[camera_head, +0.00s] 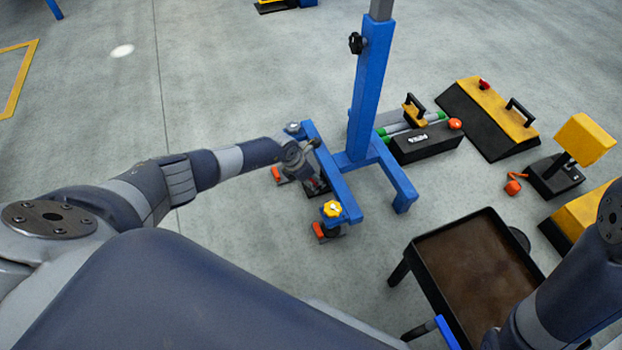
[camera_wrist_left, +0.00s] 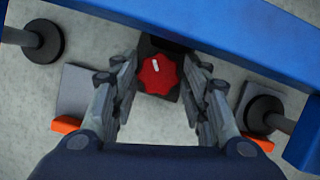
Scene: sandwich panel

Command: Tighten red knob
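The red knob (camera_wrist_left: 157,75), lobed with a white mark on its face, sits on a dark mount beside a blue beam (camera_wrist_left: 215,35) in the left wrist view. My left gripper (camera_wrist_left: 162,78) is open, with one finger on each side of the knob; gaps show between the fingers and the knob. In the head view my left gripper (camera_head: 315,182) is low beside the base of the blue stand (camera_head: 370,90), and the knob is largely hidden there. My right arm shows at the right edge, but its gripper is out of view.
Orange-tipped feet (camera_head: 318,231) lie by the base. A black-rimmed tray table (camera_head: 420,262) stands at the right front. Black and yellow toolboxes (camera_head: 490,120) lie beyond. Floor at left is clear.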

